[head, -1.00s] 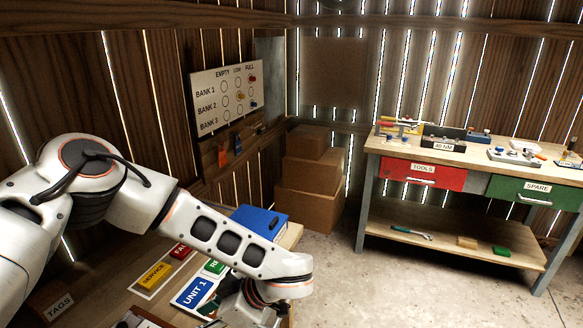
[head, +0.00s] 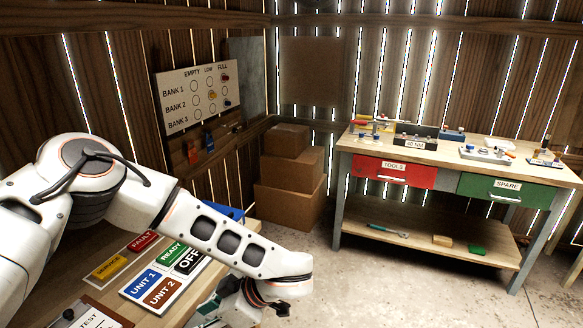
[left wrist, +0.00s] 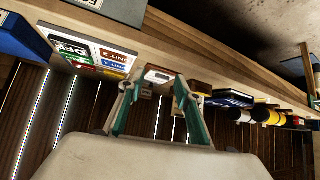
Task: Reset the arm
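My left arm (head: 225,240) reaches in from the left over the near desk, bent at the elbow. Its left gripper (head: 232,306) hangs at the bottom of the head view, above the desk's right edge. In the left wrist view the green fingers of the left gripper (left wrist: 156,84) stand apart with nothing held between them. A small white and red object (left wrist: 158,77) shows beyond the gap. My right gripper is not in view.
The desk carries UNIT 1 (head: 146,283) and other label plates, and a blue binder (head: 222,212) partly behind my arm. Cardboard boxes (head: 292,205) stand in the corner. A workbench (head: 385,229) with tools stands at right. Open floor (head: 400,295) lies between.

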